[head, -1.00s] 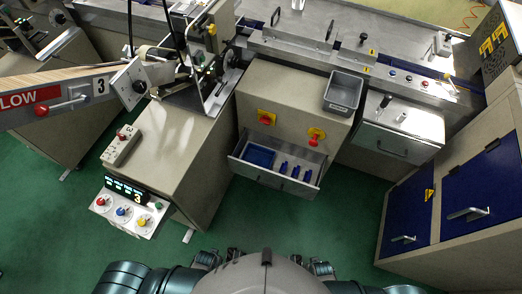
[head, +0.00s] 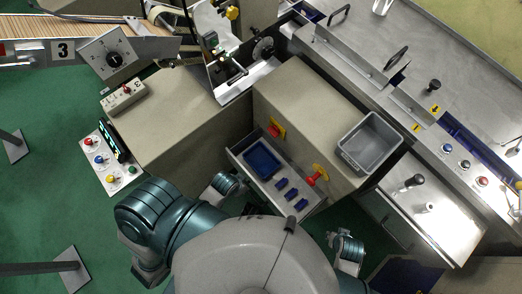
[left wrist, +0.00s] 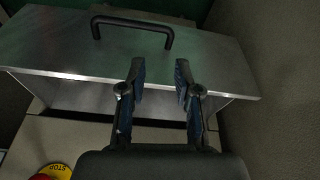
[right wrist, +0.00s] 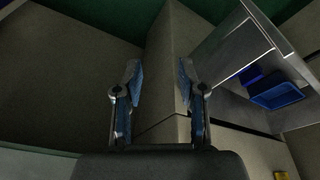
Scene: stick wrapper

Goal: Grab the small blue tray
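The small blue tray (head: 262,161) lies in the open metal drawer (head: 240,171), in the half nearer the left of the head view. It also shows at the right in the right wrist view (right wrist: 277,90). In the left wrist view, my left gripper (left wrist: 159,75) is open and empty, in front of a steel surface with a black handle (left wrist: 132,25). In the right wrist view, my right gripper (right wrist: 158,75) is open and empty, left of the drawer and apart from the tray. Neither gripper's fingertips show clearly in the head view.
Several small blue pieces (head: 291,194) lie beside the tray in the drawer. A red-and-yellow stop knob (head: 317,176) and a red-and-yellow switch (head: 275,130) are on the cabinet face. A grey bin (head: 369,143) stands on the cabinet top. A control panel (head: 107,160) is at the left.

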